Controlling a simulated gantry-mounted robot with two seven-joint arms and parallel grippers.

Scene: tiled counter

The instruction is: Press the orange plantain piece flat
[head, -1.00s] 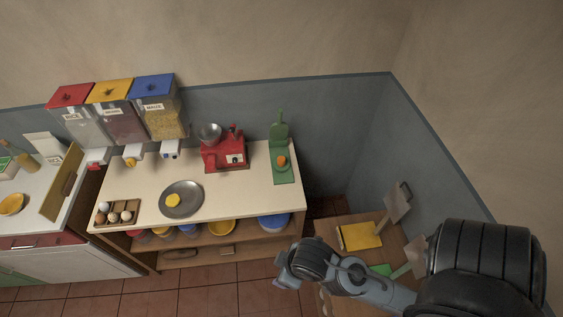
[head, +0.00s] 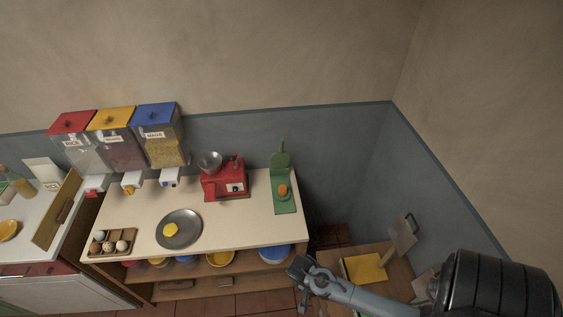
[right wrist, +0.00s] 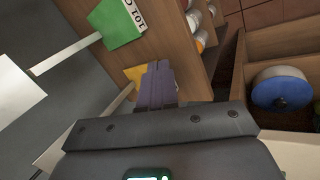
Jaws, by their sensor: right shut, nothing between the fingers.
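The orange plantain piece (head: 282,190) sits on the base of the green press (head: 286,206) at the right end of the counter. The press is open, with its green upper plate (head: 280,158) standing up at the back. My right gripper (head: 300,268) is in front of the counter's right front corner, apart from the press. In the right wrist view its fingers (right wrist: 157,84) are together and empty. The plantain piece and press do not show in that view. My left gripper is not in view.
A red machine (head: 225,181) stands just left of the press. A grey plate (head: 179,239) with a yellow piece and an egg tray (head: 99,250) are farther left. A side table with a yellow board (head: 366,267) stands at the right. A blue-lidded bowl (right wrist: 282,90) is on the shelf.

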